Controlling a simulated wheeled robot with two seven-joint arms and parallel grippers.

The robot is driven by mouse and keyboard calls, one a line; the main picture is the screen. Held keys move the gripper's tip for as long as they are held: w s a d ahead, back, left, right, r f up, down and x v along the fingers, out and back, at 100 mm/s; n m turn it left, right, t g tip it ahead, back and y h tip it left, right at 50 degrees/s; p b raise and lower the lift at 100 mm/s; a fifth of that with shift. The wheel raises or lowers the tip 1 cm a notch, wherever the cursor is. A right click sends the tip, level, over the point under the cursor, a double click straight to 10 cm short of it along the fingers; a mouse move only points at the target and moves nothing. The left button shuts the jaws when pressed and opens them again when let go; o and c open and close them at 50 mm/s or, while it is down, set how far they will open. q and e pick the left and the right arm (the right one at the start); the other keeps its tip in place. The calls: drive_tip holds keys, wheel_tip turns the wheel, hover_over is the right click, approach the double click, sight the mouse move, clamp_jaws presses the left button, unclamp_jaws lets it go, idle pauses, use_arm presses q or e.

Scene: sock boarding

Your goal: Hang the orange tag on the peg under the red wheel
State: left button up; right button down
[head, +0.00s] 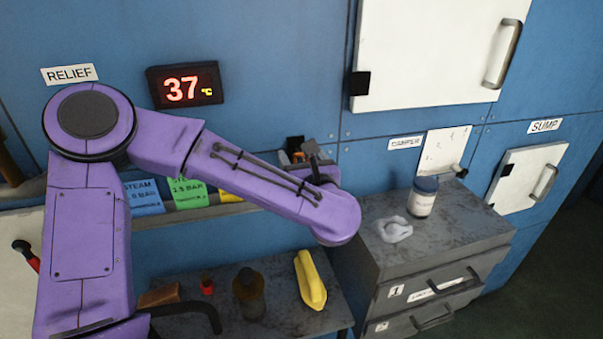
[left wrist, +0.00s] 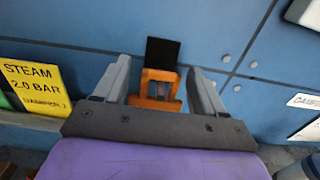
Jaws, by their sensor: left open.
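My left gripper (head: 303,156) is at the blue wall, partly hidden behind my purple arm in the head view. In the left wrist view the gripper (left wrist: 159,68) is open, one grey finger on each side of an orange piece (left wrist: 150,100). The orange piece has a frame-like shape and sits below a black square (left wrist: 162,53) at the wall. It could be the orange tag, but I cannot tell for sure. Whether the fingers touch it is unclear. No red wheel or peg can be made out. My right gripper is not in view.
Yellow (left wrist: 35,88), green (head: 188,193) and blue (head: 144,197) cards line a wall ledge. A grey drawer cabinet (head: 395,265) carries a jar (head: 422,197). A low table holds a yellow object (head: 310,280) and a dark bottle (head: 249,292). A lit display (head: 185,86) reads 37.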

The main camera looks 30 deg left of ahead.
use_arm(q)
drive_tip(key=shift+s+d+r, duration=0.1)
drive_tip(key=shift+d, duration=0.05)
drive_tip(key=c, duration=0.8)
clamp_jaws()
drive_tip(key=shift+r+b, duration=0.1)
drive_tip(key=shift+b, duration=0.2)
drive_tip(key=shift+s+d+r+b, duration=0.35)
drive_tip(key=shift+d+r+b, duration=0.15)
drive_tip(key=shift+b, duration=0.2)
drive_tip(key=b+v, duration=0.5)
drive_tip(key=v, duration=1.1)
drive_tip(key=shift+s+d, duration=0.25)
drive_tip(key=shift+s, duration=0.1)
